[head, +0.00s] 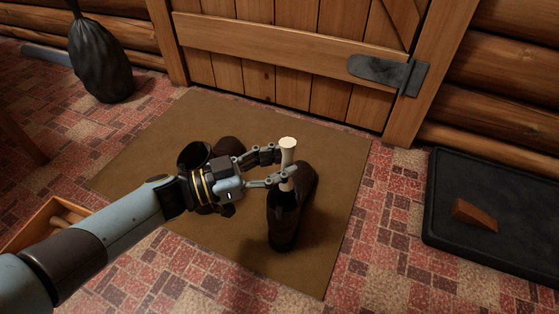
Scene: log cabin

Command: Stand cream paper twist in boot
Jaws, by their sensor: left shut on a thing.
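The cream paper twist (288,145) stands nearly upright, with its round pale end on top. My left gripper (283,164) is shut on it, one finger on each side. Directly below is a dark boot (284,222) with a brown part behind it, standing on the mat. The twist's lower end meets the boot's opening. I cannot tell how far inside it is. A second dark boot (194,153) stands to the left, partly hidden by my left gripper. My right gripper is not in view.
The boots stand on a brown mat (327,235) before a wooden door (290,60). A dark tray (510,190) with a wooden block (474,214) lies at right. A black sack (100,62) stands at back left. A wooden box (32,224) is at lower left.

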